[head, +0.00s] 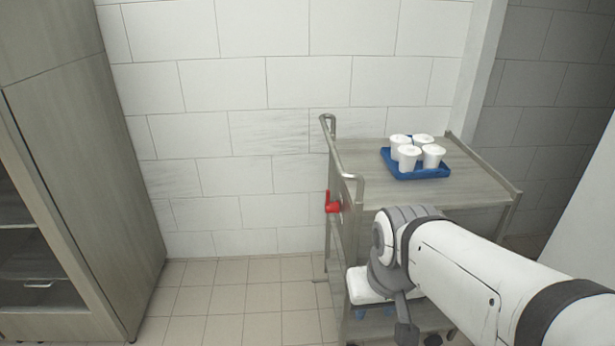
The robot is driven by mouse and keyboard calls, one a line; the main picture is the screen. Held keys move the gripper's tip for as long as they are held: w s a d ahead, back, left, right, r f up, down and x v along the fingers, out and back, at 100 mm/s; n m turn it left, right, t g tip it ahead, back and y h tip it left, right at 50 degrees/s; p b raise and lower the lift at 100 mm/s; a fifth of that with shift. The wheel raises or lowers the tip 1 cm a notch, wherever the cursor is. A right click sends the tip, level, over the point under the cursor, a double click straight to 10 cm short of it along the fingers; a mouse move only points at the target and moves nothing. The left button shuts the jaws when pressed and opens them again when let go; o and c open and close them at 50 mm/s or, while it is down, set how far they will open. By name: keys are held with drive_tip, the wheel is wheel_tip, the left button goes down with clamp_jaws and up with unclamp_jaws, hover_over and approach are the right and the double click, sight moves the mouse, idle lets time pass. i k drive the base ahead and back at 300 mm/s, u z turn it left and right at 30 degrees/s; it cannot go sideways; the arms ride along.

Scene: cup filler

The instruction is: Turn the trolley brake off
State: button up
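The trolley (470,180) stands against the tiled wall, right of the picture's middle. Its tubular push handle (345,160) is at the left end. A red lever (333,204), which looks like the brake, sticks out to the left from that end, below the handle. My arm reaches in from the lower right and covers much of the trolley's front. My gripper (419,337) seems to be the dark end pointing down at the bottom edge, below and right of the lever and apart from it. Its fingers are partly cut off, so its opening is unclear.
A blue tray (420,175) with several white cups (409,157) sits on the trolley's top. A tall wooden cabinet (80,150) stands at the left. The tiled floor (230,300) between cabinet and trolley is clear. A white wall or panel edge (590,215) is at the right.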

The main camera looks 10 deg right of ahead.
sight(328, 200)
drive_tip(key=z, duration=0.1)
drive_tip(key=i, duration=1)
drive_tip(key=z, duration=1.3)
drive_tip(key=k, duration=1.05)
drive_tip(key=u, duration=1.25)
drive_tip(key=i, duration=0.95)
